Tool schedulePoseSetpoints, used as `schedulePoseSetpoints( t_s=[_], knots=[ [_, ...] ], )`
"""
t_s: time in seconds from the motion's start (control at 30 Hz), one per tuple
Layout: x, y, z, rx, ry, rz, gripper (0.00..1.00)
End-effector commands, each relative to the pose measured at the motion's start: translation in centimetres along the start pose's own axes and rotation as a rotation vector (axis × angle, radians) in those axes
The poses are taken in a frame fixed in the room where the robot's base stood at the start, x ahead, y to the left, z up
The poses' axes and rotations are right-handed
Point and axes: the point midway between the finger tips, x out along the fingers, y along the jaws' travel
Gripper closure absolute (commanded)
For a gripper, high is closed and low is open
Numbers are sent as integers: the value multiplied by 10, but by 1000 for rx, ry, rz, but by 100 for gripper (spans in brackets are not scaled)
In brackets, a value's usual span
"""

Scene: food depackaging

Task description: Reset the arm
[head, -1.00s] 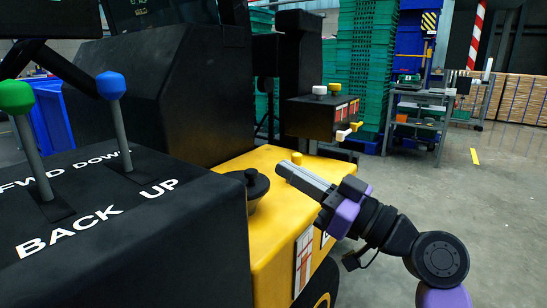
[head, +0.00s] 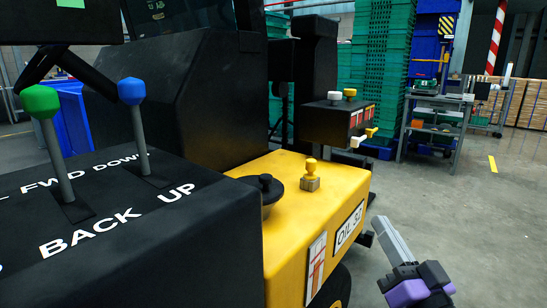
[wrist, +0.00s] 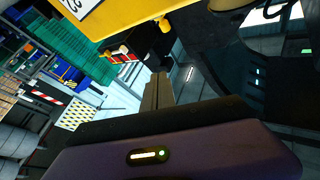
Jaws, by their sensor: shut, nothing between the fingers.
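My gripper (head: 385,238) is at the lower right of the head view, to the right of the yellow machine body (head: 300,215) and apart from it. Its two grey fingers are together and hold nothing. In the wrist view the closed fingers (wrist: 157,92) point up the middle, with the purple gripper body below. Most of my arm is outside the head view.
A black panel (head: 215,228) has a green-topped lever (head: 40,100) and a blue-topped lever (head: 132,92). A yellow knob (head: 311,172) and black cap (head: 265,187) stand on the yellow body. A metal cart (head: 435,125) stands behind. Open floor (head: 480,220) lies at right.

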Motion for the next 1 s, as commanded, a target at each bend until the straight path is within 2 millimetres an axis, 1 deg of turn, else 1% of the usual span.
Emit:
schedulePoseSetpoints(
  t_s=[0.03, 0.1, 0.17, 0.2, 0.37, 0.4, 0.47, 0.5, 0.57, 0.7, 0.9, 1.0],
  knots=[
    [-21, 7, 14, 3, -5, 51, 100],
    [-48, 15, 27, -5, -4, 115, 100],
    [-72, 20, 36, -16, -4, 164, 100],
    [-88, 23, 42, -24, -7, 194, 100],
    [-152, 24, 61, -72, -30, 285, 100],
    [-168, 22, 65, -85, -39, 302, 100],
    [-192, 19, 69, -109, -55, 323, 100],
    [-207, 17, 71, -126, -66, 335, 100],
    [-230, 12, 75, -149, -88, 349, 100],
    [-280, -3, 79, -210, -148, 364, 100],
    [-346, -27, 82, -290, -271, 355, 100],
    [-373, -37, 84, -322, -339, 344, 100]
  ],
)
